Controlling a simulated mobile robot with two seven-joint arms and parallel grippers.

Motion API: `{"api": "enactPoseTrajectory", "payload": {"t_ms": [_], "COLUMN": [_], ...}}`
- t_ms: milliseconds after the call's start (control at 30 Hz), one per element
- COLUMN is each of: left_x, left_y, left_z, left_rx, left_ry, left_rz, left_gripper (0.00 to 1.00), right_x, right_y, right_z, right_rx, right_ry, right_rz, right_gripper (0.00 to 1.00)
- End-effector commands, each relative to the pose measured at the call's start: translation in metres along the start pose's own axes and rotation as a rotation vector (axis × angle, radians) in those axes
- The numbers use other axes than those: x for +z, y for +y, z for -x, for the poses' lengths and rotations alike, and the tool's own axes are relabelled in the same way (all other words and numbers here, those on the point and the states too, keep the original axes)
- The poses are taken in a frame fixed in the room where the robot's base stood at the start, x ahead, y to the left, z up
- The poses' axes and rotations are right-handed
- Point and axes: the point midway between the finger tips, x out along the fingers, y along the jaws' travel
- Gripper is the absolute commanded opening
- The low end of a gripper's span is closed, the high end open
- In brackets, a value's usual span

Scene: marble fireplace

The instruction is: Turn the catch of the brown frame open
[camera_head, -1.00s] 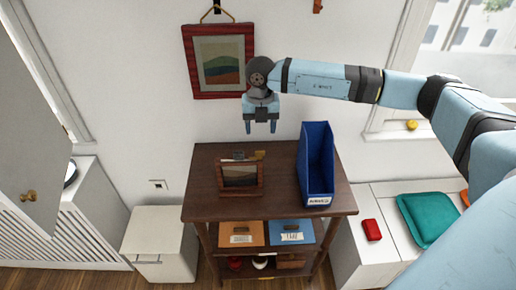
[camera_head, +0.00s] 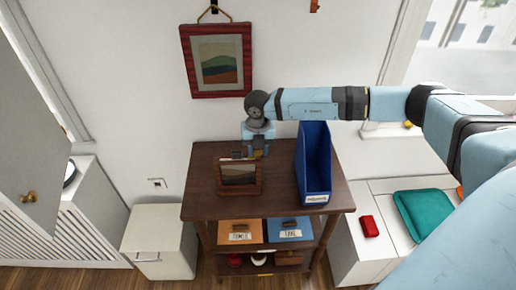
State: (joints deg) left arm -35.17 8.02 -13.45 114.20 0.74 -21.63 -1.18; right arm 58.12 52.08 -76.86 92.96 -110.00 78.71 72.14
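The brown frame (camera_head: 239,178) stands on the dark wooden table, its picture side facing me. The catch is at or behind its top edge and I cannot make it out clearly; a small yellowish piece shows there beside my gripper. My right gripper (camera_head: 256,153) points down just behind the frame's top right corner. Its fingers are small and partly hidden, so I cannot tell whether they are open, or whether they touch the catch. My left gripper is not in view.
A tall blue file box (camera_head: 315,165) stands on the table (camera_head: 281,190) close to the right of my gripper. A red-framed picture (camera_head: 217,60) hangs on the wall above. Orange (camera_head: 240,231) and blue (camera_head: 289,230) boxes sit on the shelf below. The table's front right is bare.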

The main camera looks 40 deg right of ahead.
Motion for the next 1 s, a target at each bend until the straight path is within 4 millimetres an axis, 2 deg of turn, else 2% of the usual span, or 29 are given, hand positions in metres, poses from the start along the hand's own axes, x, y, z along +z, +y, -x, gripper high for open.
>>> {"api": "enactPoseTrajectory", "payload": {"t_ms": [33,100,367,567,1000], "left_x": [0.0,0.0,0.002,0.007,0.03], "left_y": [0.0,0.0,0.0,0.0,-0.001], "left_z": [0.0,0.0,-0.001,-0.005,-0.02], "left_rx": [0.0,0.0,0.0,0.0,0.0], "left_ry": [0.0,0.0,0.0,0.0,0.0], "left_rz": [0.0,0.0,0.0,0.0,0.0], "left_gripper": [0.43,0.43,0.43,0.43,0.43], "right_x": [0.0,0.0,0.0,0.0,0.0], "right_y": [0.0,0.0,0.0,0.0,0.0], "right_z": [0.0,0.0,0.0,-0.002,-0.003], "right_rx": [0.0,0.0,0.0,0.0,0.0], "right_ry": [0.0,0.0,0.0,0.0,0.0], "right_rz": [0.0,0.0,0.019,0.099,0.479], "right_gripper": [0.23,0.1,0.1,0.1,0.1]}}
